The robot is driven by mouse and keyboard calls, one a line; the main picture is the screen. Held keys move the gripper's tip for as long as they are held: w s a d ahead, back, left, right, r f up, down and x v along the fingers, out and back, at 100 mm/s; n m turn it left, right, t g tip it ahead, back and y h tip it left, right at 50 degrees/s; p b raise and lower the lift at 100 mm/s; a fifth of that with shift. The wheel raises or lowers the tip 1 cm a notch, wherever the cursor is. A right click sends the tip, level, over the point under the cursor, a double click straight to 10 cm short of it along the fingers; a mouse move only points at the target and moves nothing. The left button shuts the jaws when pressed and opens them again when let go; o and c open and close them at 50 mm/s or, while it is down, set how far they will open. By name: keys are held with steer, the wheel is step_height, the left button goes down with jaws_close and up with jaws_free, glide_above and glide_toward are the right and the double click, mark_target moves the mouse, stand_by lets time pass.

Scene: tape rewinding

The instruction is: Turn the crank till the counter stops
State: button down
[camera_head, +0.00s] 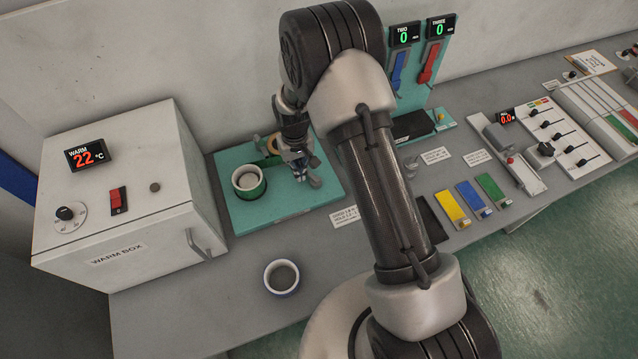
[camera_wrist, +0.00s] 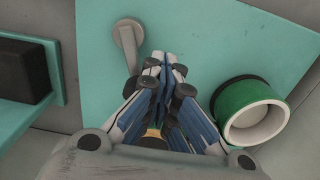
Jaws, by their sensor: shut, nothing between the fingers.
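A grey crank-like lever with a round end (camera_wrist: 128,34) shows in the wrist view on a teal board (camera_wrist: 210,40), just left of my fingertips. In the head view the teal board (camera_head: 255,218) lies beside the white box, and a grey end (camera_head: 314,182) shows next to my gripper (camera_head: 301,177). My gripper is shut and empty over the board; its fingertips (camera_wrist: 165,60) are close to the lever, and I cannot tell whether they touch it. A tan ring (camera_head: 271,144) is partly hidden behind my wrist. I cannot tell which display is the counter.
A green holder with a white rim (camera_head: 248,181) stands on the board. The warm box (camera_head: 120,190) reads 22. A cup (camera_head: 282,278) stands in front. Panels TWO (camera_head: 404,34) and THREE (camera_head: 440,28) read 0. A red display (camera_head: 507,118) stands right.

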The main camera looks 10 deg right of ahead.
steer(key=shift+a+r, duration=0.1)
steer(key=shift+r, duration=0.05)
stand_by(0.5)
steer(key=shift+s+r+p, duration=0.1)
steer(key=shift+r+p, duration=0.45)
steer(key=shift+r, duration=0.3)
step_height(320, 180, up, 8)
steer(key=p, duration=0.4)
steer(key=shift+s, duration=0.15)
